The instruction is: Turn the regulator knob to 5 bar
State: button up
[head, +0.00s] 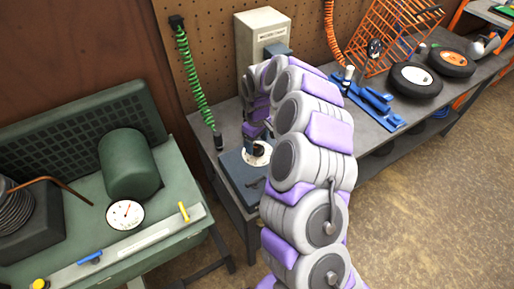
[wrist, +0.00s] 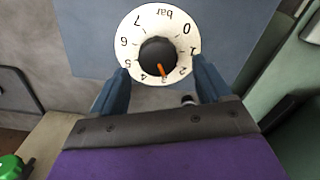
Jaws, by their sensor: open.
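The dark regulator knob (wrist: 157,53) sits in the middle of a white dial (wrist: 132,29) marked in bar from 0 to 7. Its orange pointer is at 3. In the head view the dial (head: 262,160) lies face up on a blue-grey block beneath my arm, and the knob (head: 258,149) stands in it. My gripper (wrist: 160,84) is open, with its blue fingers reaching to the lower left and lower right edges of the dial. The fingertips lie either side of the knob, apart from it in the picture. The height between them cannot be told.
A green bench on the left holds a round gauge (head: 125,214) and a green cylinder (head: 130,163). A cream box (head: 258,35) stands behind my arm. Blue parts (head: 372,105), wheels (head: 416,80) and an orange rack (head: 395,35) lie to the right. Brown floor is clear at lower right.

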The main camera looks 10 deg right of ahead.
aim_at(258, 148)
notch_tip(258, 148, down, 2)
jog(key=shift+f, duration=0.15)
jog(key=shift+d+f, duration=0.35)
jog(key=shift+f, duration=0.05)
jog(key=shift+a, duration=0.25)
jog(key=c, duration=0.6)
jog(key=shift+d, duration=0.1)
jog(key=c, duration=0.4)
